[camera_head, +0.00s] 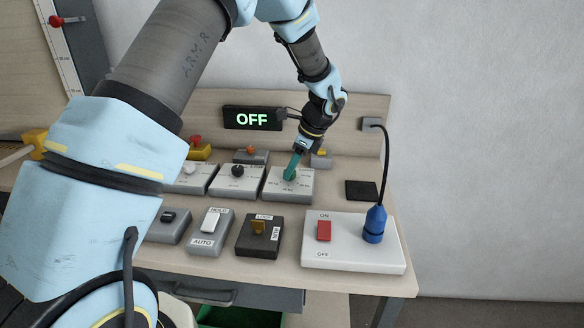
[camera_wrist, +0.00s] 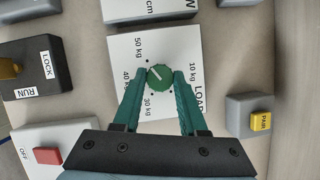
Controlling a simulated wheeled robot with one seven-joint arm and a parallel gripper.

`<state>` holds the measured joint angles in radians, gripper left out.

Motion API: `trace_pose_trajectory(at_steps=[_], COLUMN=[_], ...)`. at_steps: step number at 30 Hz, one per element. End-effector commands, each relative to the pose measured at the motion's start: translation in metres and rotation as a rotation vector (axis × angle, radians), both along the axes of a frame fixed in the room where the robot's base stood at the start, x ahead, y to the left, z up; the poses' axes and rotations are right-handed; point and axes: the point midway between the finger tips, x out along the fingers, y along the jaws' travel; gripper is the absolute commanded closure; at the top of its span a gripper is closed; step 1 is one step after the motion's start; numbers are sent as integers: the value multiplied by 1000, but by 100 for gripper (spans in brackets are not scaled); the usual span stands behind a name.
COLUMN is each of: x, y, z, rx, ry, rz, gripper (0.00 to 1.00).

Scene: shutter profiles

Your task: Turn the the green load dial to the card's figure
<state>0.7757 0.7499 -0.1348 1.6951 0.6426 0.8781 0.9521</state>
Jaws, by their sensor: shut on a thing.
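The green load dial (camera_wrist: 159,78) sits on a pale box (camera_wrist: 180,45) marked LOAD, with kg figures around it; 10, 30, 40 and 50 kg are readable. A white line on the dial points to the upper left in the wrist view, roughly toward the 50 kg side. My gripper (camera_wrist: 160,81) is shut on the dial, one green finger on each side. In the head view my gripper (camera_head: 292,168) reaches down onto the load box (camera_head: 287,191), and its fingers mostly hide the dial. I cannot make out a card with a figure.
Near the load box stand a box with a black knob (camera_head: 238,171), a LOCK/RUN switch box (camera_head: 260,246), and a white ON/OFF panel (camera_head: 340,258) with a red rocker and blue plug (camera_head: 374,224). A display (camera_head: 252,118) behind reads OFF. A dark pad (camera_head: 361,190) lies right.

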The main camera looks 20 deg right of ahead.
Motion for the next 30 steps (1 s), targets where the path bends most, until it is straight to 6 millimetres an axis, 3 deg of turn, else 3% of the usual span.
trace_pose_trajectory(at_steps=[20,21,28,30], x=[0,0,0,0], y=[1,1,1,1], z=[0,0,0,0], rx=[0,1,0,0], ry=[0,-1,0,0], rz=[-61,-61,-61,-60], gripper=[100,55,29,28])
